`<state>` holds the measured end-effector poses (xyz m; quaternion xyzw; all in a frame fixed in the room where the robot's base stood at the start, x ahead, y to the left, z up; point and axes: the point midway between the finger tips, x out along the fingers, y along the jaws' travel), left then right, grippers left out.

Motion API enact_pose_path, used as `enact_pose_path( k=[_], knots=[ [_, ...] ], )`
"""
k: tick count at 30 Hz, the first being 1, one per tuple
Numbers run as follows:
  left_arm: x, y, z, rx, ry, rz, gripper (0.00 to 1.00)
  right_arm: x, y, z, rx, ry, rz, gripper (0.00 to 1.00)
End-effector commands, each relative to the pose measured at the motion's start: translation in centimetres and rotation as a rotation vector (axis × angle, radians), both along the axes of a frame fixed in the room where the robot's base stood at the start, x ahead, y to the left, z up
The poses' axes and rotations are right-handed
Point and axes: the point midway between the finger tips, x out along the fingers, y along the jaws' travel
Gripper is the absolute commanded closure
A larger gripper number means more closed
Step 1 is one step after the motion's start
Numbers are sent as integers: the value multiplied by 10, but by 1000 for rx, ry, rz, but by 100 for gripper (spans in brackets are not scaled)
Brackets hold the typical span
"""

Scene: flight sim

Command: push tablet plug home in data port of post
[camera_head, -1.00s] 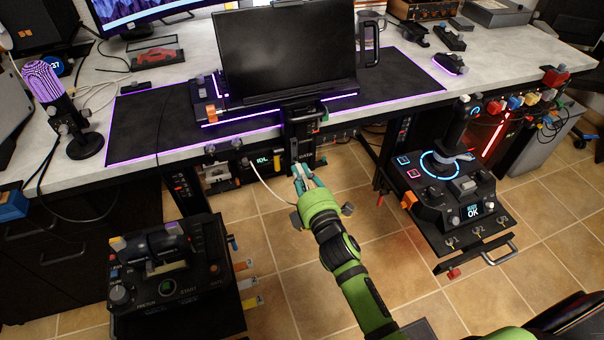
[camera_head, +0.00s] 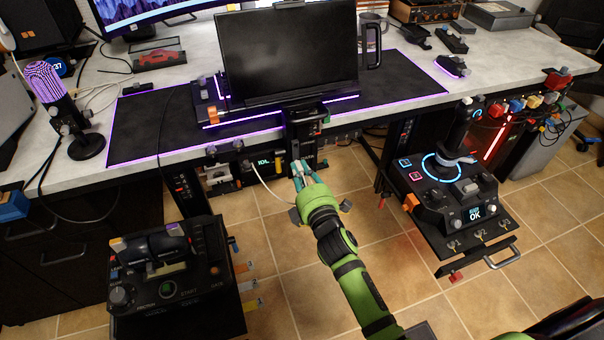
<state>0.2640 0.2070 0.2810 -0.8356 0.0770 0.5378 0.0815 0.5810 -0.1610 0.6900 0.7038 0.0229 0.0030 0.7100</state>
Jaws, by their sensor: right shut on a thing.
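My right gripper (camera_head: 301,168) is at the lower part of the post, below the desk edge. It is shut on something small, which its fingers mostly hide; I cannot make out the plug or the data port. A pale cable (camera_head: 270,184) curves from the under-desk panel towards the gripper. I cannot tell how deep any plug sits. My left gripper is not in view.
A throttle box (camera_head: 168,275) stands low at left, and a joystick console (camera_head: 445,190) at right. A panel reading IDL (camera_head: 263,163) is under the desk, left of the post. Tiled floor (camera_head: 280,262) is open around my right arm.

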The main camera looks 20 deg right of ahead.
Motion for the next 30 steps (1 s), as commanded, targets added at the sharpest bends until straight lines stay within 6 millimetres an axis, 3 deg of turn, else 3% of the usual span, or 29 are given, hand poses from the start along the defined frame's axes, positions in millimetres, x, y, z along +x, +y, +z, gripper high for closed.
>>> enact_pose_path(
  k=[2, 3, 5, 17, 20, 30],
  knots=[
    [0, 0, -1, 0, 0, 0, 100, 2, 0, 0, 0, 0, 0, 100],
    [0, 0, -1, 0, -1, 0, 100, 3, 0, 0, 0, 0, 0, 81],
    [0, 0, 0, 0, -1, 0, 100, 2, 0, 0, 0, 0, 0, 57],
    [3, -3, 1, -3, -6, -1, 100, -2, 0, 0, 0, 1, 0, 57],
    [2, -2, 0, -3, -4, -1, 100, -13, 0, -1, 0, 2, 0, 57],
    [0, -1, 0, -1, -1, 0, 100, -83, -3, 1, 2, 4, 0, 57]
  ],
)
